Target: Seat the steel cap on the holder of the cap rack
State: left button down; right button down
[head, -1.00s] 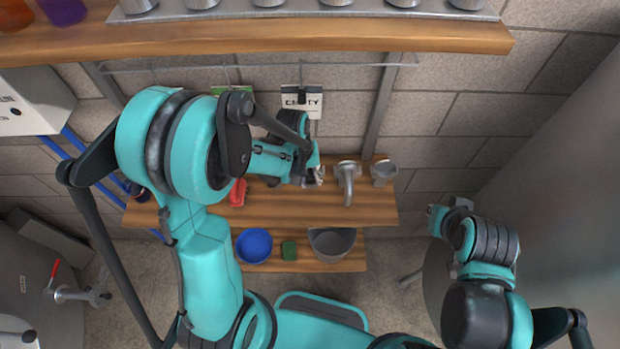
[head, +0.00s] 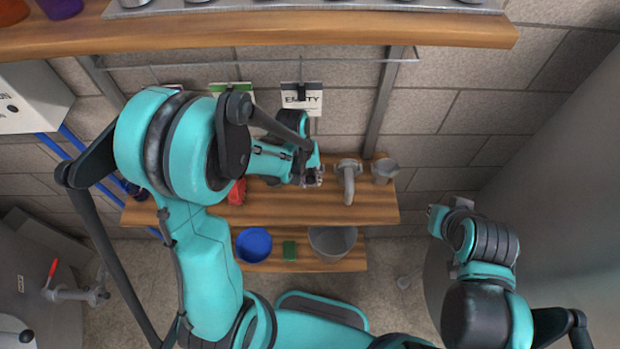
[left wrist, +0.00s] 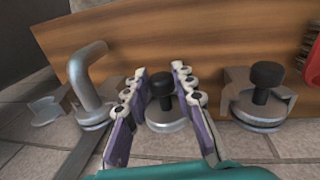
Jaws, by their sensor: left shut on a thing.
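My left gripper (head: 314,179) is over the wooden shelf, just left of a bent steel pipe piece. In the left wrist view its fingers (left wrist: 162,84) stand on both sides of the black knob of a steel cap (left wrist: 166,118) and are shut on it. The cap is a round grey disc, about upright. The fingers partly cover it, and I cannot tell whether it touches a holder below. A second steel cap with a black knob (left wrist: 262,102) sits in a grey holder to its right. My right gripper (head: 448,208) is off to the right, away from the shelf; its fingers are not clear.
The bent pipe piece (left wrist: 90,72) stands close beside the gripper, with an empty-looking grey fork (left wrist: 48,110) beyond it. A red object (head: 237,191) is left of the gripper. A blue bowl (head: 254,244), green block (head: 289,250) and grey bowl (head: 332,241) are on the lower shelf.

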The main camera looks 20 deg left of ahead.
pick_arm(q)
jog(key=c, duration=1.2)
grip_release()
jog(key=shift+o, duration=0.2)
notch_tip(320, 180, up, 12)
jog(key=a, duration=0.2)
jog(key=shift+s, duration=0.3)
jog(key=shift+f, duration=0.1)
jog(key=s+a+f+m+t+y+b, duration=0.1)
jog(key=s+f+t+b, duration=0.5)
jog(key=b, duration=0.9)
jog(key=s+a+f+m, duration=0.1)
jog(key=s+f+m, duration=0.1)
jog(key=s+f, duration=0.1)
jog(key=shift+s+a+f+m+t+y+b, duration=0.3)
jog(key=shift+s+a+f+m+y+b, duration=0.1)
jog(key=shift+f, duration=0.5)
